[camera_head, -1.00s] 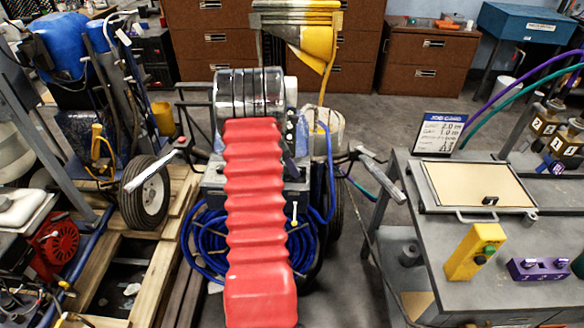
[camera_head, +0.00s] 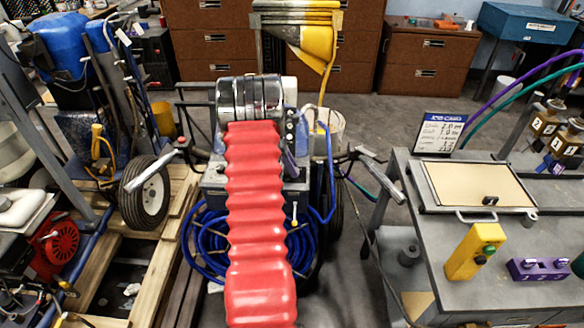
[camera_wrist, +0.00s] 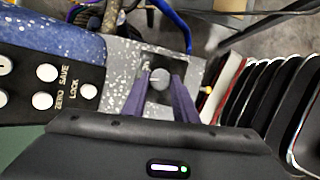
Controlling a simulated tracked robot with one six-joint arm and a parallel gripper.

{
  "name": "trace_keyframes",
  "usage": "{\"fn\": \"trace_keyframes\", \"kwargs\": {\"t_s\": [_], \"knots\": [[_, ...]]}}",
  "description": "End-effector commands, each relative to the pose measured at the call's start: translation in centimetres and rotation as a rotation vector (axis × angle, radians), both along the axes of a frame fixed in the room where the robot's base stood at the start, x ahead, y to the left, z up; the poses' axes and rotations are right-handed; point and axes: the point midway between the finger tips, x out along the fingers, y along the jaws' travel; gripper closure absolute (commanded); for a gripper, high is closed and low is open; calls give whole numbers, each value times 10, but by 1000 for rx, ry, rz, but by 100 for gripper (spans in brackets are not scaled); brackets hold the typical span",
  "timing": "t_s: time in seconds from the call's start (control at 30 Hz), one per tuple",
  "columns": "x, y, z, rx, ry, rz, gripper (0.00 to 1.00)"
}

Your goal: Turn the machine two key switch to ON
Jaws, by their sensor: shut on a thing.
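In the wrist view, the key switch shows as a round grey knob (camera_wrist: 160,78) on a speckled grey panel (camera_wrist: 122,80). My gripper (camera_wrist: 160,92) has two purple fingers, one on each side of the knob, and is shut on it. I cannot read an ON mark or tell which way the switch points. In the head view, my red-sleeved arm reaches over the middle machine and hides most of the switch area.
A black keypad (camera_wrist: 60,90) with SAVE, ZERO and LOCK labels lies left of the switch. A blue hose coil (camera_head: 205,245) hangs on the middle machine. A grey bench (camera_head: 440,220) at right holds a yellow button box (camera_head: 475,252). Grey floor lies between.

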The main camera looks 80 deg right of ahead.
Motion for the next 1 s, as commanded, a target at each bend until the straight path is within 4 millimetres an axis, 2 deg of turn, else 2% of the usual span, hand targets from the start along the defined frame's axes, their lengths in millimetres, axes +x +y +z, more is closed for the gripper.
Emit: {"fn": "trace_keyframes", "kwargs": {"t_s": [0.6,1.0], "knots": [[-1,-7,0,-1,1,-565,96],[-1,-9,0,-1,0,-761,96]]}}
